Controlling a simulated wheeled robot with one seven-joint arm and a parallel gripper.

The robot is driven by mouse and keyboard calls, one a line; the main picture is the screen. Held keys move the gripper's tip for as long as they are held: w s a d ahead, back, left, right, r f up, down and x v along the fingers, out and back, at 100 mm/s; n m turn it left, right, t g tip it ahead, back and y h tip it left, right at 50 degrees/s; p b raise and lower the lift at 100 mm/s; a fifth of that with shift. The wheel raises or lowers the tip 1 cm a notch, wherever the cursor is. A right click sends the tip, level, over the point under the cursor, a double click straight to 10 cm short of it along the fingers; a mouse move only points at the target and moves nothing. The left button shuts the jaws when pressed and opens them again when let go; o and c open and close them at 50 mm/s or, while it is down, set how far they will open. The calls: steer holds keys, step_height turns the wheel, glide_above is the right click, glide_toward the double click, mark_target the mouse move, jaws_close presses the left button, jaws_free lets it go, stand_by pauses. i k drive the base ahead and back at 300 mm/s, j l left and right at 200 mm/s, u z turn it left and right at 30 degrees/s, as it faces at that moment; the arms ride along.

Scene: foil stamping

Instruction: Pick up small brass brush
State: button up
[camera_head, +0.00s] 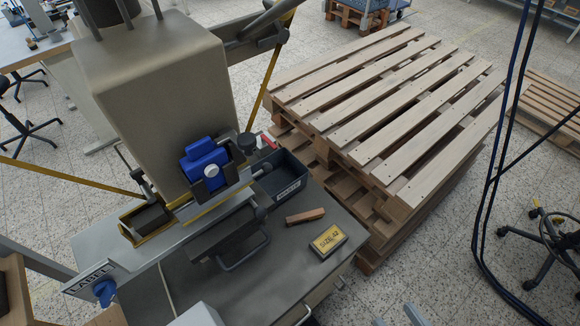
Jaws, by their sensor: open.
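A small brown block (305,216) lies flat on the grey bench top, between the dark bin and a yellow-and-black box. It has the shape of a small brush back, but no brass bristles can be made out, so I cannot be sure that it is the small brass brush. Nothing is touching it from above. My gripper cannot be made out in this view.
A yellow-and-black box (328,240) lies just right of the block. A dark labelled bin (291,190) stands behind it. The large beige press (150,100) with a blue part (204,165) rises at left. Stacked wooden pallets (385,110) stand behind the bench.

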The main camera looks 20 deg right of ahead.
mark_target(314, 215)
steer(key=j, duration=0.6)
steer(key=i+j, duration=0.1)
steer(key=j, duration=0.55)
steer(key=i+z, duration=0.05)
